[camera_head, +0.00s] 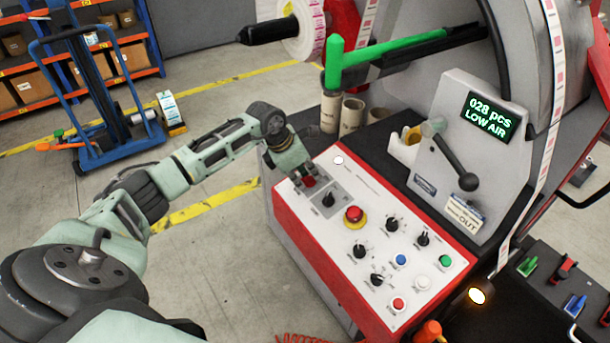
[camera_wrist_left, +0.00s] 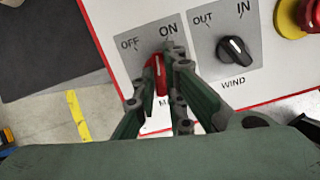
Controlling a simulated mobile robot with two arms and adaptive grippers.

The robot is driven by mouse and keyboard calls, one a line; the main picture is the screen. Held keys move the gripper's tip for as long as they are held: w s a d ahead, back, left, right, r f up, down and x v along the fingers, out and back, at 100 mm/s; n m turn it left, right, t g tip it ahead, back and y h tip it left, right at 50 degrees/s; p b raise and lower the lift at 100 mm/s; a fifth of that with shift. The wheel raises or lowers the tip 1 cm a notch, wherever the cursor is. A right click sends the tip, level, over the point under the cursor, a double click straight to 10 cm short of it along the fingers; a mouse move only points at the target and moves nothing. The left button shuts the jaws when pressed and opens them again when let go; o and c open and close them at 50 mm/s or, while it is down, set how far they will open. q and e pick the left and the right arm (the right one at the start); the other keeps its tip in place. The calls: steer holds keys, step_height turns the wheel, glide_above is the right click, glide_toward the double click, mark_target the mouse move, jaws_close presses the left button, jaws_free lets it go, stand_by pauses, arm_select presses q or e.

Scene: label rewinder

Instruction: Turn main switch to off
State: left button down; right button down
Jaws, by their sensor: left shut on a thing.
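The main switch is a red knob (camera_wrist_left: 155,76) on a grey plate with OFF and ON marks, at the upper left end of the control panel (camera_head: 318,240). In the left wrist view its pointer is turned toward ON. My left gripper (camera_wrist_left: 160,85) is shut on the red knob, one finger on each side. In the head view the left gripper (camera_head: 305,181) reaches the panel from the left and covers most of the knob (camera_head: 309,181). My right gripper is not in view.
Beside the main switch is the black WIND knob (camera_wrist_left: 235,50), then a red emergency button (camera_head: 354,214) on a yellow collar. More knobs and coloured buttons fill the panel. A display (camera_head: 488,117) reads "028 pcs LOW AIR". Open floor lies left of the machine.

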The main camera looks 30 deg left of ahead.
arm_select(q)
steer(key=n, duration=0.4)
steer(key=shift+d+n+y, duration=0.1)
steer(key=shift+n+y, duration=0.2)
steer(key=shift+y, duration=0.1)
steer(key=shift+n+b, duration=0.4)
steer(key=shift+n, duration=1.3)
steer(key=shift+n+t, duration=0.3)
steer(key=c, duration=1.8)
jaws_free()
steer(key=shift+r, duration=0.1)
steer(key=v, duration=1.1)
steer(key=shift+s+d+r, duration=0.15)
steer(key=shift+d+r, duration=0.1)
steer(key=shift+r, duration=0.15)
